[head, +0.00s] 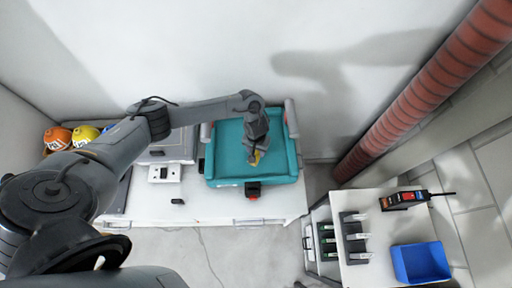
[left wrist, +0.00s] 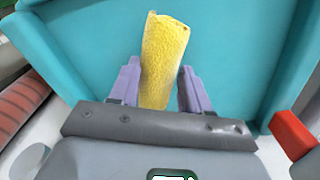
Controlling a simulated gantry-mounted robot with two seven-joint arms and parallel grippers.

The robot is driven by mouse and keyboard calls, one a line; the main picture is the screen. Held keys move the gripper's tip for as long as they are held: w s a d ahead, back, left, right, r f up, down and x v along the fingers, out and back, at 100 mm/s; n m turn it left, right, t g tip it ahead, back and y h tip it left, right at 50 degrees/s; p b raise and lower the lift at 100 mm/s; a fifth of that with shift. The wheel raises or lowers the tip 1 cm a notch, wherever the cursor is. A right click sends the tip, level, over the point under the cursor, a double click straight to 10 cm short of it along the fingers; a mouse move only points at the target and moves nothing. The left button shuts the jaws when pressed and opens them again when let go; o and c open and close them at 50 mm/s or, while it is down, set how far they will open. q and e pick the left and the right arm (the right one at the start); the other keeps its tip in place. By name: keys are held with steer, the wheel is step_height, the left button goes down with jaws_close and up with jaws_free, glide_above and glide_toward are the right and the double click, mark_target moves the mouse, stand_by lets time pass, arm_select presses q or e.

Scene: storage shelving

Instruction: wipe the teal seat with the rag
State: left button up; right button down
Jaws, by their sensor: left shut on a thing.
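The teal seat (head: 228,168) stands at the right end of the white bench, and its teal surface (left wrist: 100,40) fills most of the left wrist view. My left gripper (head: 256,158) is over the middle of the seat. It is shut on a yellow rag (left wrist: 164,55), which sticks out beyond the purple fingers. I cannot tell whether the rag touches the seat. My right gripper is not in view.
A white bench (head: 225,207) carries the seat, with a small black object (head: 178,201) on it. Orange (head: 57,138) and yellow (head: 86,134) helmets sit at the left. A blue bin (head: 420,262) and a handheld device (head: 404,200) are on the right table. A red column (head: 425,90) rises at the right.

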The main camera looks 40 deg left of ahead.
arm_select(q)
steer(key=shift+r+p, duration=1.75)
steer(key=shift+p, duration=0.1)
steer(key=shift+r, duration=0.95)
